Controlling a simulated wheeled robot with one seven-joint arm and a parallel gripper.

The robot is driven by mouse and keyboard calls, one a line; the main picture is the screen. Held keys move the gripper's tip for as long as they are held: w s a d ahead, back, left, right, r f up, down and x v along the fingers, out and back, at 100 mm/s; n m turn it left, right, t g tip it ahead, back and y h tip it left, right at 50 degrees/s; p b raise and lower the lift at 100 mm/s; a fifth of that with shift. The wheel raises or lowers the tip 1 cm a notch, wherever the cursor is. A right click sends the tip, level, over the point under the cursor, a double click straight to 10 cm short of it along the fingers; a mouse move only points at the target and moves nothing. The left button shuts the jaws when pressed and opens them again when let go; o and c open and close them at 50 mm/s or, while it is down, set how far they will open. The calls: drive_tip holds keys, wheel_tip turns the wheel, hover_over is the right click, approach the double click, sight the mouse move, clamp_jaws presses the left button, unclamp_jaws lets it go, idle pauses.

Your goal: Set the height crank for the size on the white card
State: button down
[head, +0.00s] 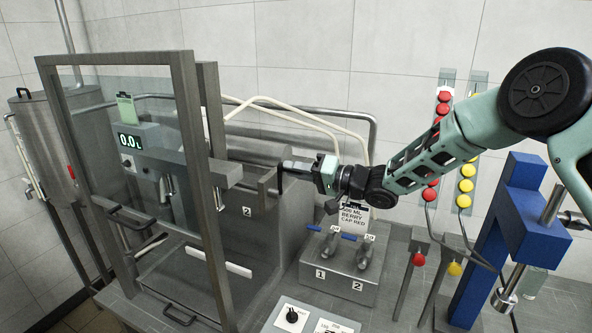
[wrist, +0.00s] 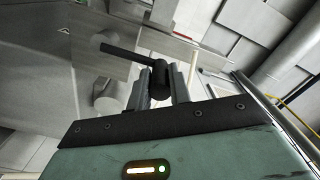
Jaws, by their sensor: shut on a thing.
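My gripper (head: 297,167) is at the upper right part of the grey filling machine, reaching left from the right side. In the wrist view its two fingers (wrist: 160,85) are closed around the dark knob of a black crank (wrist: 125,51), whose arm runs to the left. In the head view the crank (head: 281,178) is a small dark shape at the fingertips. The white card (head: 354,218) hangs behind the valve block, partly hidden by my arm; it reads "ML", "BERRY", "CAP RED", and the number above is hard to read.
A clear-panelled guard frame (head: 190,150) stands left, with a green "0.0" display (head: 130,141) behind it. A valve block (head: 338,270) with two blue-handled taps sits below my gripper. Red balls (head: 443,108) and yellow balls (head: 467,170) line racks beside a blue press (head: 505,230).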

drive_tip(key=shift+w+d, duration=0.15)
drive_tip(key=c, duration=1.3)
unclamp_jaws()
drive_tip(key=b+v, duration=0.7)
drive_tip(key=v, duration=1)
drive_tip(key=shift+d, duration=0.15)
